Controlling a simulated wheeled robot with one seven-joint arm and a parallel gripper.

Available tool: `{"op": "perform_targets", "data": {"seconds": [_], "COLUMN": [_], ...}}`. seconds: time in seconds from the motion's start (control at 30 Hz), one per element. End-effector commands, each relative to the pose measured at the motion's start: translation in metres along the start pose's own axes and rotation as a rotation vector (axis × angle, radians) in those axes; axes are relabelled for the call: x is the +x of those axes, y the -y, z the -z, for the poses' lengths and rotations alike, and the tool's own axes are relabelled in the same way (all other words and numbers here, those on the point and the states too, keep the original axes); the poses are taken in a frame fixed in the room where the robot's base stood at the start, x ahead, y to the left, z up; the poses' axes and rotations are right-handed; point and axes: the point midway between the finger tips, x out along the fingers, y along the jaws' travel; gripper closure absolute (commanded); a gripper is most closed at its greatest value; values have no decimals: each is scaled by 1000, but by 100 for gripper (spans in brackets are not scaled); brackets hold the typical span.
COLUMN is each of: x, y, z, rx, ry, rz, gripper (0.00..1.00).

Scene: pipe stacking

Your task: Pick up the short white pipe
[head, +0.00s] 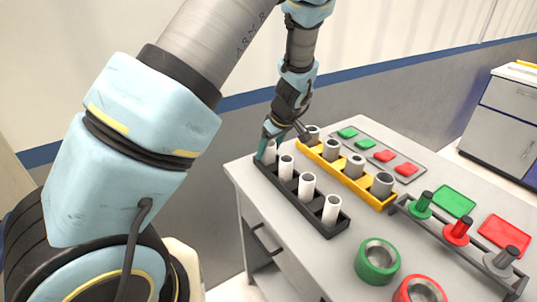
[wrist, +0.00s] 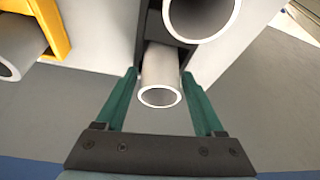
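The short white pipe (wrist: 160,72) stands in the end slot of the black rack (head: 325,229), at the far left end in the head view, where the pipe (head: 270,153) is partly hidden by my gripper (head: 267,150). In the wrist view, my gripper (wrist: 159,76) is open, with one green finger on each side of the pipe. Gaps show between both fingers and the pipe wall. The pipe's open rim faces the wrist camera.
Several more white pipes (head: 307,187) stand in the black rack; the neighbouring one (wrist: 201,14) looms close in the wrist view. A yellow rack (head: 352,184) with grey pipes (head: 355,165) runs alongside. Green (head: 377,262) and red (head: 420,291) rings lie nearer the front.

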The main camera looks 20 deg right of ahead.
Motion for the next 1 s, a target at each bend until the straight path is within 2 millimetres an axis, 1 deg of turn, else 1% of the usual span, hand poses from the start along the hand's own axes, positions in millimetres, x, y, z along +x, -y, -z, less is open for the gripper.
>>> {"op": "perform_targets", "data": {"seconds": [0.03, 0.07, 0.57, 0.6, 0.87, 1.0], "x": [0, 0, 0, 0, -3, -19], "y": [0, 0, 0, 0, 0, -1], "z": [0, 0, 0, 0, 2, 8], "rx": [0, 0, 0, 0, -1, -3], "ry": [0, 0, 0, 0, 0, 0], "rz": [0, 0, 0, 0, -1, -4], "gripper": [37, 40, 96, 98, 98, 98]}}
